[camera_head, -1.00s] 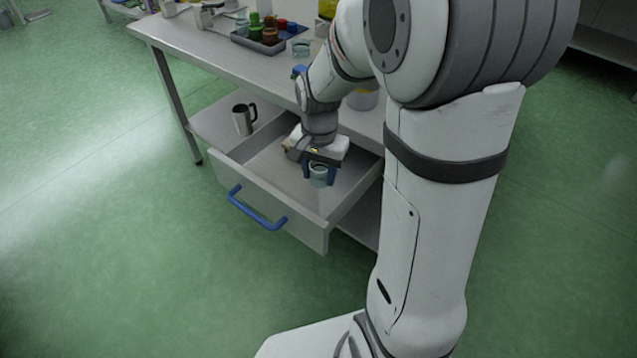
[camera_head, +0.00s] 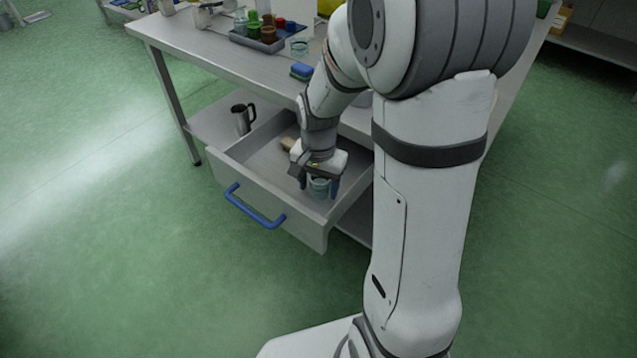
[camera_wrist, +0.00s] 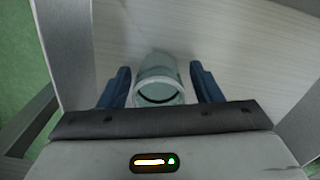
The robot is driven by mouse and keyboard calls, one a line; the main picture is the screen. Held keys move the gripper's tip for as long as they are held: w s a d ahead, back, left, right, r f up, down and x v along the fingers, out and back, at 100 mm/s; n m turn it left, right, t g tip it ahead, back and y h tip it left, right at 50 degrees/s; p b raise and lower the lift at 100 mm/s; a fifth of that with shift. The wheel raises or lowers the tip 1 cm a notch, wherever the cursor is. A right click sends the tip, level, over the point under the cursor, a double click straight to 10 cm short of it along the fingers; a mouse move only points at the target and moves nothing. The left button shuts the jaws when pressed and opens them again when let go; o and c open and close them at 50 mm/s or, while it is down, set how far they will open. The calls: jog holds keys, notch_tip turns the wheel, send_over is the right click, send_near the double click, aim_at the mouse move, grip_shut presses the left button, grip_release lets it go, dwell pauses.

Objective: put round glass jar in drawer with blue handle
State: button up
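The round glass jar (camera_head: 319,188) is inside the pulled-out drawer (camera_head: 262,215) with the blue handle (camera_head: 254,207), and appears to rest on its floor. My gripper (camera_head: 319,184) is over the jar with its blue fingers on either side. In the wrist view, the jar (camera_wrist: 159,80) is between the fingertips with a visible gap on each side, so the gripper is open. The jar's mouth faces the wrist camera.
A small tan object (camera_head: 287,143) lies in the drawer behind my gripper. A metal mug (camera_head: 243,118) stands on the lower shelf to the left. The tabletop holds a blue sponge (camera_head: 301,71), a glass (camera_head: 299,47) and a tray of containers (camera_head: 258,42).

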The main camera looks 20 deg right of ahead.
aim_at(318, 179)
jog(key=shift+o, duration=0.3)
notch_tip(318, 179, up, 12)
jog(key=p, duration=0.4)
jog(key=s+r+n+t, duration=0.1)
jog(key=s+r+n, duration=0.1)
jog(key=s+n, duration=0.6)
jog(key=s, duration=0.5)
jog(key=shift+s, duration=0.4)
jog(key=shift+r, duration=0.2)
notch_tip(318, 179, up, 20)
jog(key=t+p, duration=0.1)
jog(key=p, duration=1.6)
jog(key=shift+t+p, duration=0.3)
jog(key=shift+p, duration=0.1)
jog(key=shift+r, duration=0.1)
